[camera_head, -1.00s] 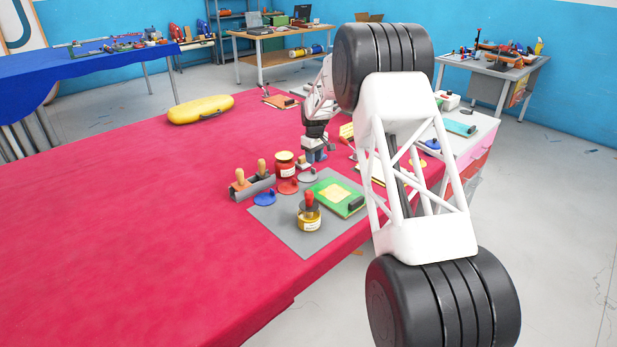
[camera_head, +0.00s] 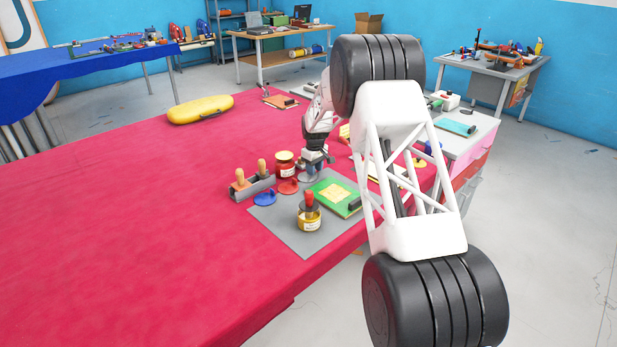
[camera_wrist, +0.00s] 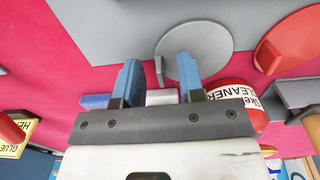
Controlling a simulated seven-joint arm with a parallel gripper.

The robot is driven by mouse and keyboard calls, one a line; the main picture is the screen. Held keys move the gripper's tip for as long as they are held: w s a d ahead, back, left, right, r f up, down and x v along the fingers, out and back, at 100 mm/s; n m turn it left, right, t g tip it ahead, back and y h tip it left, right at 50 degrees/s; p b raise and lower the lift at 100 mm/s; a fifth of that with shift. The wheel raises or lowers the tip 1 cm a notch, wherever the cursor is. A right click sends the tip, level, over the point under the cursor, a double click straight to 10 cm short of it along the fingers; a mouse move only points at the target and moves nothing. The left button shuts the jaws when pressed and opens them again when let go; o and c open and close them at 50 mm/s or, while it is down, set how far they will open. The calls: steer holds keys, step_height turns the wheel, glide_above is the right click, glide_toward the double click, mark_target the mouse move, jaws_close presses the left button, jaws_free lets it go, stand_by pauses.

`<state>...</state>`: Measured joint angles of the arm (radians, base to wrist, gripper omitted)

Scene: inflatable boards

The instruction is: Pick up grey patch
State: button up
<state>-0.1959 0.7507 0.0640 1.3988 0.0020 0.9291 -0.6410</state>
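The grey patch (camera_wrist: 212,42) is a flat round disc at the top of the wrist view, with a thin upright tab (camera_wrist: 159,70) at its edge. My gripper (camera_wrist: 158,62) is open, with its two blue fingers apart. The tab shows between the fingers, and the right finger overlaps the disc in the picture. I cannot tell whether either finger touches the patch. In the head view the grey patch (camera_head: 307,179) lies by the grey mat's far edge, partly hidden under my gripper (camera_head: 314,167).
A red patch (camera_head: 288,187) and a blue patch (camera_head: 265,198) lie close by. A red cleaner jar (camera_head: 284,164) stands beside my gripper. The red table's left side is clear.

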steer(key=shift+c, duration=0.4)
jaws_close()
steer(key=shift+r, duration=0.1)
steer(key=shift+r, duration=0.8)
step_height(320, 180, up, 2)
steer(key=shift+r, duration=0.1)
steer(key=s+d, duration=0.1)
steer(key=s, duration=0.4)
steer(key=s+d, duration=0.1)
steer(key=s, duration=0.4)
steer(key=s+d+r, duration=0.1)
steer(key=s, duration=0.4)
steer(key=shift+s, duration=0.4)
